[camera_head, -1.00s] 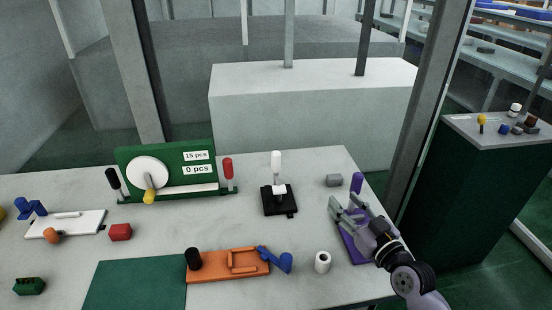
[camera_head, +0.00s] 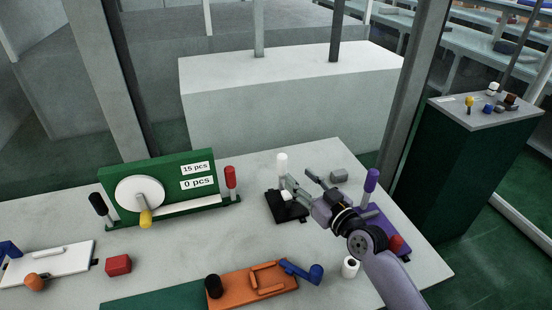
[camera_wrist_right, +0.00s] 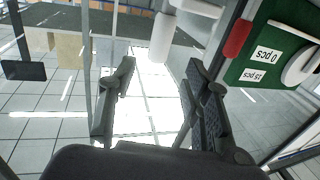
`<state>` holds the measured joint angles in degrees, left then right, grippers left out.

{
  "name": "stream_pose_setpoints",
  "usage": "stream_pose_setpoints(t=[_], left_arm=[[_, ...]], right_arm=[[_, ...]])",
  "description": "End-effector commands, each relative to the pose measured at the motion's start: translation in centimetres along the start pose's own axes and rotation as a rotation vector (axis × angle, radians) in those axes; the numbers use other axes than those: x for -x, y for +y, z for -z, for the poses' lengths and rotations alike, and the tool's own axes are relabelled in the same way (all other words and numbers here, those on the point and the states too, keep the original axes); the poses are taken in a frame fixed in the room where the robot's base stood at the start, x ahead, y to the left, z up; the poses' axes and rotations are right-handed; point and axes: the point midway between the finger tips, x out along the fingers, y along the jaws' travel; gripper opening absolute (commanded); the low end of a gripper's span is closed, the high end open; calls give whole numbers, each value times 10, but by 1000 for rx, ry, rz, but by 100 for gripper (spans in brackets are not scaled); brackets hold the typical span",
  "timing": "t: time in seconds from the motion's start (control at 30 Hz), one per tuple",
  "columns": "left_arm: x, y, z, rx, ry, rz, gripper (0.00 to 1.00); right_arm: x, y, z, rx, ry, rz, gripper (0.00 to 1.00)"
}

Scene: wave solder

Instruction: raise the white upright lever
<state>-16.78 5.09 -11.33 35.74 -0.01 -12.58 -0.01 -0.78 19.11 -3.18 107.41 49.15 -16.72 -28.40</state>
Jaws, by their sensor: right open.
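The white upright lever (camera_head: 282,164) stands on a small black base (camera_head: 287,207) with a white block at its foot, right of the middle of the table. My right gripper (camera_head: 298,179) is open and empty, just to the right of the lever, its fingers pointing toward it. In the right wrist view, a white cylinder (camera_wrist_right: 162,38), apparently the lever's handle, shows beyond and between the open fingers of the gripper (camera_wrist_right: 158,80). I cannot tell whether a finger touches the lever. The gripper partly covers the base's right side. My left gripper is out of view.
A green panel (camera_head: 195,208) with a white dial and black and red handles stands to the left. A purple fixture (camera_head: 372,181), a grey block (camera_head: 339,176) and a white roll (camera_head: 350,266) are near my right arm. An orange fixture (camera_head: 225,292) lies in front.

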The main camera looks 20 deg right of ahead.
Motion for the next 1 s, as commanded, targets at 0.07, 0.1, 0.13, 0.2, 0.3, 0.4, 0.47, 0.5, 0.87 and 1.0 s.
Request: stream_pose_setpoints(t=[0.07, 0.1, 0.13, 0.2, 0.3, 0.4, 0.47, 0.5, 0.87, 1.0], left_arm=[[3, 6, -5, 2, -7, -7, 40], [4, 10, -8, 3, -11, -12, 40], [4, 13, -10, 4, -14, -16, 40], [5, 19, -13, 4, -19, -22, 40], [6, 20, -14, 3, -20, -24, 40], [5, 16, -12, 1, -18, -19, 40], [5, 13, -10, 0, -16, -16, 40], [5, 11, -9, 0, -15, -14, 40], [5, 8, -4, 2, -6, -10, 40], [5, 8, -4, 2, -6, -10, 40]], right_arm=[[-17, 0, 3, -2, 3, 0, 44], [-26, 0, 3, -3, 4, -1, 44], [-32, 0, 3, -3, 3, 0, 44], [-46, 0, 3, -2, 3, 0, 44], [-65, 0, 2, -3, 3, 0, 44], [-80, 0, 1, -1, 1, 1, 44], [-86, 0, 1, -1, 1, 0, 44], [-90, 0, 1, -1, 1, 0, 44], [-98, 0, 0, 0, 0, 0, 44], [-98, 0, 0, 0, 0, 0, 38]])
